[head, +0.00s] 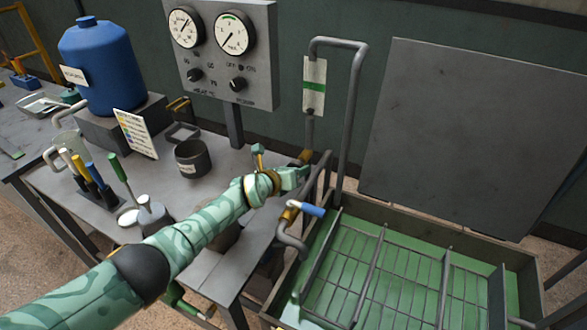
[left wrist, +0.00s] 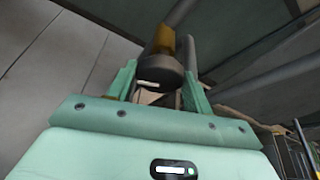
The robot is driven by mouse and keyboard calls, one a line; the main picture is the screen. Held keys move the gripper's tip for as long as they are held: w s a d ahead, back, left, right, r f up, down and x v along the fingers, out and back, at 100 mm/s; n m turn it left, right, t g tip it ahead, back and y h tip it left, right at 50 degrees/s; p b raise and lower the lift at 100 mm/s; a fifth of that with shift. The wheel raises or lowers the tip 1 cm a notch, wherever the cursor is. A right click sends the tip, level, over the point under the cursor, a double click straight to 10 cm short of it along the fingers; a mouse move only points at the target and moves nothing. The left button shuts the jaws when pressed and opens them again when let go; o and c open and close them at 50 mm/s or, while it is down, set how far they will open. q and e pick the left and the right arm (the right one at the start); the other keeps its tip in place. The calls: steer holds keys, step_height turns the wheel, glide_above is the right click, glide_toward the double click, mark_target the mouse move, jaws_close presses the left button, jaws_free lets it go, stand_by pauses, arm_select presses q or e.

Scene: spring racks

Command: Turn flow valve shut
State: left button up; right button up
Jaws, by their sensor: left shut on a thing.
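The flow valve shows in the left wrist view as a dark round knob (left wrist: 160,70) with a white mark on its face and a brass body (left wrist: 164,40) behind it on a grey pipe. In the head view its brass part (head: 305,156) shows just beyond my left gripper (head: 302,174). My left gripper also shows in the left wrist view (left wrist: 160,88), its two green fingers on either side of the knob, shut on it. The gripper hides most of the knob in the head view. My right gripper is not in view.
A blue-handled lever valve (head: 305,208) sits on a pipe just below my left gripper. A green-floored basin with a dark rim (head: 400,225) and racks lies to the right. The bench at left holds a blue tank (head: 97,65), a dark cup (head: 192,158) and several tools. A gauge panel (head: 222,50) stands behind.

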arm_select(q)
steer(key=shift+f, duration=0.1)
steer(key=o, duration=1)
steer(key=shift+c, duration=0.2)
steer(key=shift+d, duration=0.1)
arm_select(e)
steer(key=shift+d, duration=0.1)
